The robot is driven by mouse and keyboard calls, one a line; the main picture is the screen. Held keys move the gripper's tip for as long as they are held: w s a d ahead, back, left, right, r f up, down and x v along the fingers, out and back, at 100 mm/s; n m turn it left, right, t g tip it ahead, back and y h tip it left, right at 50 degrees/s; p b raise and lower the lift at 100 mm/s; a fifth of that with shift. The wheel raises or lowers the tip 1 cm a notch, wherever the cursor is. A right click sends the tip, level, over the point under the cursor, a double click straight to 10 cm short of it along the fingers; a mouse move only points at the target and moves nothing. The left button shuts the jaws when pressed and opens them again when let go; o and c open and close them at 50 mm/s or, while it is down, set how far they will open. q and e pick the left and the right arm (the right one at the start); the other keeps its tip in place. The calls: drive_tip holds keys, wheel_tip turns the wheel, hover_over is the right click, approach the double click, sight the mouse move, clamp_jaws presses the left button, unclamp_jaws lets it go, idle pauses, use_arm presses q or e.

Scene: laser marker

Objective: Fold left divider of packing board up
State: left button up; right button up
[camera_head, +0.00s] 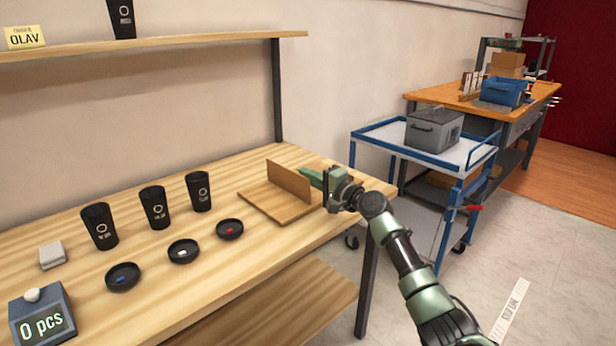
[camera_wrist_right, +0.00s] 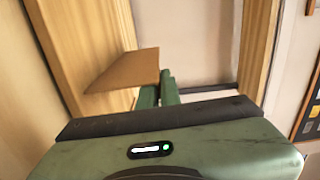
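The packing board (camera_head: 262,203) lies on the wooden table, right of the cups. One brown divider (camera_head: 288,180) stands roughly upright on it; the rest that shows lies flat. My right gripper (camera_head: 308,176) is at the divider's right side, near its upper right end. In the right wrist view, the brown panel (camera_wrist_right: 125,72) lies right by the green fingertips (camera_wrist_right: 158,88). The fingers look close together with nothing clearly between them; whether they touch the panel I cannot tell. The gripper and arm hide part of the board's right side. My left gripper is not in view.
Several black cups (camera_head: 154,207) and small black dishes (camera_head: 183,251) stand left of the board. A counter box reading "0 pcs" (camera_head: 42,315) is at front left. A shelf (camera_head: 160,45) hangs above. A blue cart (camera_head: 430,152) stands to the right.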

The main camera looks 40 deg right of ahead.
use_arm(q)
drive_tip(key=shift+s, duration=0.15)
use_arm(e)
drive_tip(key=o, duration=0.3)
